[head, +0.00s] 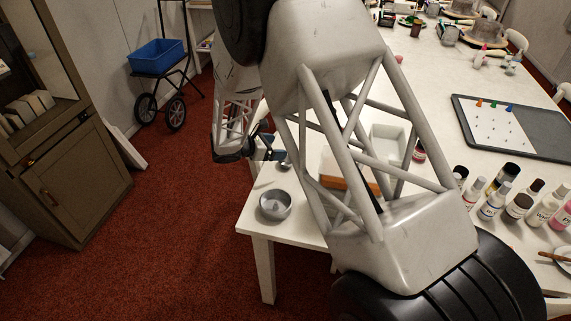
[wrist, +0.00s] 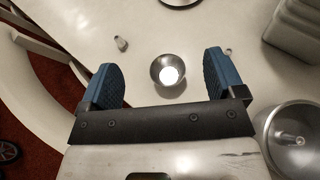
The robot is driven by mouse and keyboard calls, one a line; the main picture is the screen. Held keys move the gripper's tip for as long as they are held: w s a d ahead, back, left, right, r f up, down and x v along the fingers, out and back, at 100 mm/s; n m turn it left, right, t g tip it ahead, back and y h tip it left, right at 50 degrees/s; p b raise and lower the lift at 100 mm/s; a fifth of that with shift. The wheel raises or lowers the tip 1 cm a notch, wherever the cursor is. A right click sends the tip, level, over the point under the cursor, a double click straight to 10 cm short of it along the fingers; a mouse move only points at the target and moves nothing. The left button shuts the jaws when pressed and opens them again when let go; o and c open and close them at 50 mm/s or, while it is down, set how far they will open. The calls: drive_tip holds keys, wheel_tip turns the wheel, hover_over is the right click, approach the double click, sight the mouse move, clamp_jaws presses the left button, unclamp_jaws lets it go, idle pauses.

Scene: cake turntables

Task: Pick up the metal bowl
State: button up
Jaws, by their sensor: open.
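A round grey metal bowl (head: 275,205) sits upright on the near left corner of the white table in the head view. In the wrist view, a small shiny metal bowl (wrist: 168,70) lies between and beyond the two blue fingers of my gripper (wrist: 168,75), apart from both. A larger round metal vessel (wrist: 290,140) with a small knob-like centre is at the lower right there. I cannot tell surely which vessel matches which across views. My gripper is open and empty.
The white table (head: 250,222) ends close to the bowl, with red carpet beyond. A white tray (head: 388,140) and several paint bottles (head: 492,205) stand to the right. In the wrist view, a small pale object (wrist: 121,44) lies beyond the left finger.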

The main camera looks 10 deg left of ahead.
sight(282, 167)
drive_tip(key=shift+f, duration=1.6)
drive_tip(key=shift+f, duration=0.1)
drive_tip(key=shift+f, duration=0.6)
drive_tip(key=shift+w+d+f, duration=0.3)
drive_tip(key=shift+d+f, duration=0.05)
drive_tip(key=shift+f, duration=0.35)
drive_tip(key=shift+w+d+f, duration=0.25)
drive_tip(key=shift+d+f, duration=0.05)
drive_tip(key=shift+f, duration=0.35)
drive_tip(key=shift+w+d+f, duration=0.25)
drive_tip(key=shift+w+d, duration=0.1)
drive_tip(key=shift+d, duration=0.05)
drive_tip(key=c, duration=1)
drive_tip(key=shift+r, duration=0.1)
